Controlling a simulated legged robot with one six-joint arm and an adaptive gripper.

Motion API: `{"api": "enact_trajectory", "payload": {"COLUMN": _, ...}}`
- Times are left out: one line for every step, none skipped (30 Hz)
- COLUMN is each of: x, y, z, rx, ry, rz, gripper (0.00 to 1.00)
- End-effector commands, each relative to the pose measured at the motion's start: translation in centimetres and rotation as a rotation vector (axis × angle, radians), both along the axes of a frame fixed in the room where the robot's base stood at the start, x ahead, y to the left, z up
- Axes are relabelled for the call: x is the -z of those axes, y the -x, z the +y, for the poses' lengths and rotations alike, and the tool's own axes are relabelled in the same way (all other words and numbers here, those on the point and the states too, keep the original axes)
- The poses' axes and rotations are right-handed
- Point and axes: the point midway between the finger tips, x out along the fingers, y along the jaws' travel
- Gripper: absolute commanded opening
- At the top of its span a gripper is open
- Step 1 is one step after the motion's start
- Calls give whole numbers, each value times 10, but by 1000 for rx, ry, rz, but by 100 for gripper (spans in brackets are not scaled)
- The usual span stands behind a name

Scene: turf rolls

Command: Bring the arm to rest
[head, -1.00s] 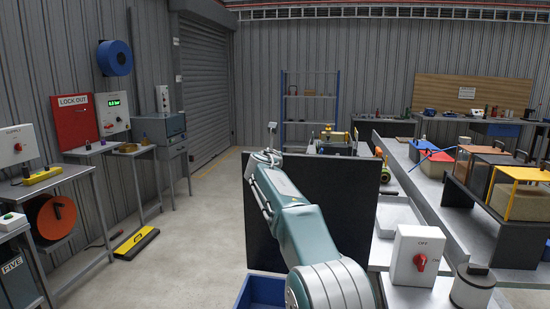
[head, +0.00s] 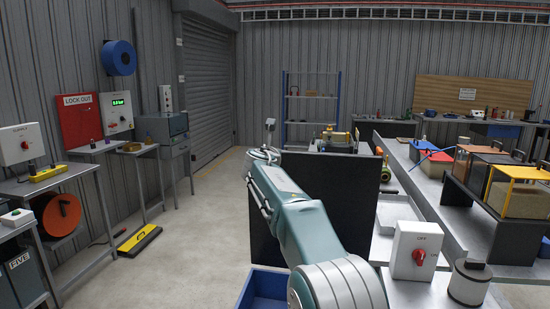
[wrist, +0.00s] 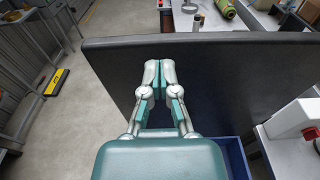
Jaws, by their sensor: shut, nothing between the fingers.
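My gripper (wrist: 159,75) shows in the wrist view with its fingertips together and nothing between them. It is in front of a dark upright panel (wrist: 240,75), with the fingertips below the panel's top edge in the picture. I cannot tell whether they touch it.
A blue bin (head: 265,287) sits low beside the panel. A bench with a switch box (head: 417,250) and a metal canister (head: 469,283) is at right. Tables line the left wall. A yellow-black floor piece (head: 139,240) lies on open floor at left.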

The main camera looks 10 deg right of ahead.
Motion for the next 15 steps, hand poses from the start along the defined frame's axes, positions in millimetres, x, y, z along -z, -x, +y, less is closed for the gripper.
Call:
{"api": "enact_trajectory", "payload": {"x": -8, "y": 6, "z": 1, "rx": -1, "ry": -1, "rz": -4, "gripper": 0}}
{"api": "enact_trajectory", "payload": {"x": -10, "y": 9, "z": 2, "rx": -1, "ry": 0, "rz": -3, "gripper": 0}}
{"api": "enact_trajectory", "payload": {"x": -16, "y": 13, "z": 4, "rx": -1, "ry": 0, "rz": -4, "gripper": 0}}
{"api": "enact_trajectory", "payload": {"x": -19, "y": 17, "z": 6, "rx": -2, "ry": 0, "rz": -4, "gripper": 0}}
{"api": "enact_trajectory", "payload": {"x": -22, "y": 20, "z": 8, "rx": -2, "ry": 1, "rz": -4, "gripper": 0}}
{"api": "enact_trajectory", "payload": {"x": -27, "y": 25, "z": 11, "rx": -2, "ry": 1, "rz": -5, "gripper": 0}}
{"api": "enact_trajectory", "payload": {"x": -31, "y": 28, "z": 12, "rx": -2, "ry": 2, "rz": -5, "gripper": 0}}
{"api": "enact_trajectory", "payload": {"x": -34, "y": 32, "z": 14, "rx": -2, "ry": 2, "rz": -5, "gripper": 0}}
{"api": "enact_trajectory", "payload": {"x": -38, "y": 36, "z": 16, "rx": -2, "ry": 1, "rz": -4, "gripper": 0}}
{"api": "enact_trajectory", "payload": {"x": -41, "y": 39, "z": 17, "rx": -2, "ry": 2, "rz": -3, "gripper": 0}}
{"api": "enact_trajectory", "payload": {"x": -43, "y": 41, "z": 18, "rx": -2, "ry": 2, "rz": -3, "gripper": 0}}
{"api": "enact_trajectory", "payload": {"x": -46, "y": 44, "z": 19, "rx": -1, "ry": 2, "rz": -3, "gripper": 0}}
{"api": "enact_trajectory", "payload": {"x": -48, "y": 46, "z": 20, "rx": -1, "ry": 2, "rz": -3, "gripper": 0}}
{"api": "enact_trajectory", "payload": {"x": -49, "y": 47, "z": 20, "rx": -1, "ry": 2, "rz": -3, "gripper": 0}}
{"api": "enact_trajectory", "payload": {"x": -50, "y": 49, "z": 20, "rx": 0, "ry": 1, "rz": -2, "gripper": 0}}
